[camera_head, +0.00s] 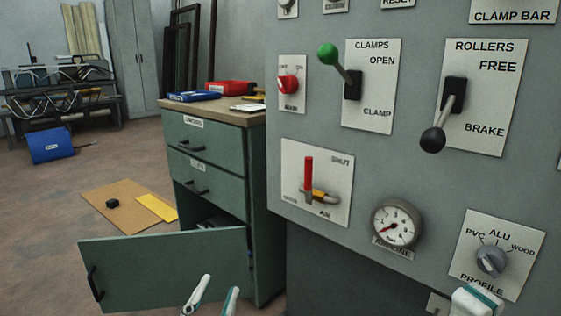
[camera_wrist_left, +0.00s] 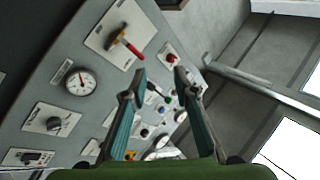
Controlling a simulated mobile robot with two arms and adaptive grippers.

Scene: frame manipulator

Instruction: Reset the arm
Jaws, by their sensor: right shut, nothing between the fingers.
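My left gripper (camera_head: 213,293) shows at the bottom of the head view, in front of the cabinet. Its two fingers are apart with nothing between them. In the left wrist view the fingers (camera_wrist_left: 160,82) are also apart and empty, with the panel behind them. My right gripper (camera_head: 476,299) is at the bottom right of the head view, just below the profile knob (camera_head: 490,260). It is only partly in view and is shut, holding nothing. I cannot tell whether it touches the panel.
The grey panel (camera_head: 385,20) carries a green-knobbed clamps lever (camera_head: 341,68), a black-knobbed rollers lever (camera_head: 442,118), a red valve handle (camera_head: 309,173) and a gauge (camera_head: 397,223). A green cabinet (camera_head: 205,135) stands left of it, its lower door (camera_head: 165,270) open.

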